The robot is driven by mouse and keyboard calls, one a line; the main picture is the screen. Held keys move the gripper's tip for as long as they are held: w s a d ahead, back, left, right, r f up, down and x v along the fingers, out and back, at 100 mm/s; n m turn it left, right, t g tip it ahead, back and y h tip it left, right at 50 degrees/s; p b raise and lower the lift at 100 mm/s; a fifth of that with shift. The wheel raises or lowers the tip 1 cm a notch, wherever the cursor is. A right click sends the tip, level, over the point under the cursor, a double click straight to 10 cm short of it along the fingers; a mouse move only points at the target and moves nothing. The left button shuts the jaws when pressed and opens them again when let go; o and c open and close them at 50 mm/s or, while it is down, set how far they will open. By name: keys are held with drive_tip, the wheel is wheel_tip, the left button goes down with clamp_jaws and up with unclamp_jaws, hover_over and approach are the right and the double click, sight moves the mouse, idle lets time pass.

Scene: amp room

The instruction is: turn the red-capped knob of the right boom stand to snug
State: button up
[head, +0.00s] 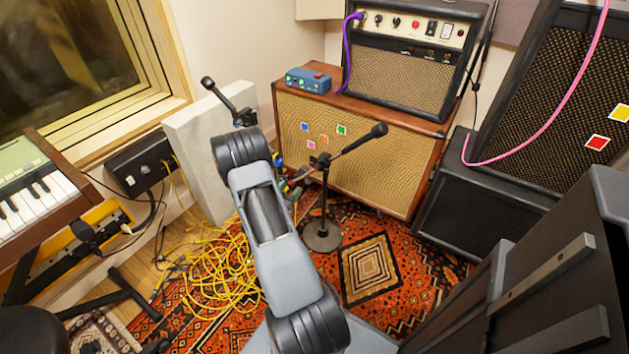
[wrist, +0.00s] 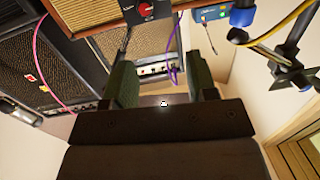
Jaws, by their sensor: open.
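The right boom stand (head: 323,200) stands upright on a round base, its boom and microphone (head: 378,130) reaching up to the right. I cannot make out its red-capped knob in the head view, where the clamp area is small and partly behind my arm. The left boom stand (head: 240,117) is farther left, largely hidden by my arm; a stand clamp with a blue collar (wrist: 243,15) shows at the wrist view's upper right. My gripper (wrist: 160,65) is open, its green-padded fingers apart with nothing between them. My arm mostly hides it in the head view.
A brown speaker cabinet (head: 407,165) with an amp (head: 405,84) and a blue pedal (head: 308,80) on top stands behind the stands. Yellow cables (head: 222,270) lie on the rug left of my arm. A dark speaker (head: 480,210) is at right. Some patterned rug is clear.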

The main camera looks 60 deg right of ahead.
sight(315, 170)
drive_tip(key=shift+g+h, duration=0.3)
drive_tip(key=shift+g, duration=0.1)
drive_tip(key=d+b, duration=0.1)
drive_tip(key=d, duration=0.3)
drive_tip(key=s+d, duration=0.1)
drive_tip(key=d, duration=0.4)
drive_tip(key=d+f+b, duration=0.1)
drive_tip(key=d, duration=0.4)
drive_tip(key=shift+s+f+b, duration=0.1)
drive_tip(key=shift+s+b, duration=0.05)
drive_tip(key=shift+b, duration=0.15)
drive_tip(key=c, duration=0.9)
drive_tip(key=shift+f, duration=0.1)
